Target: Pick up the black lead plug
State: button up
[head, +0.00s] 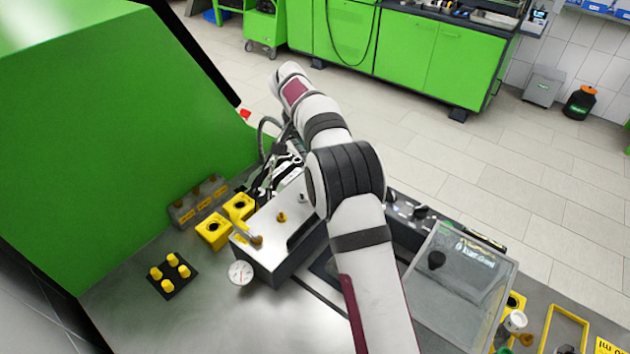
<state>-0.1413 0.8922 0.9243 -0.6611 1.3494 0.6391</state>
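My arm reaches up from the bottom of the head view, bends at a black-banded joint and goes away to the upper left. My gripper (280,172) seems to be among the dark and pale parts left of the arm, behind the grey block; its fingers are too small and cluttered to tell open from shut. A dark cable loop (264,135) and several black leads show around it. I cannot make out the black lead plug with certainty; it may be in this cluster or hidden by my arm.
A grey metal block (270,250) with brass fittings and a round gauge (241,272) stands left of my arm. Yellow blocks (213,231) and a black plate with yellow posts (170,286) are farther left. A clear cover (460,285) stands right. The green housing (90,130) rises left.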

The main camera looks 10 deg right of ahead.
jog(key=shift+r, duration=0.1)
jog(key=shift+c, duration=0.3)
jog(key=shift+c, duration=0.5)
jog(key=s+a+r, duration=0.5)
jog(key=r, duration=0.4)
jog(key=shift+t+h, duration=0.3)
jog(key=x, duration=1.6)
jog(key=shift+w+d, duration=0.1)
jog(key=shift+r, duration=0.1)
grip_shut()
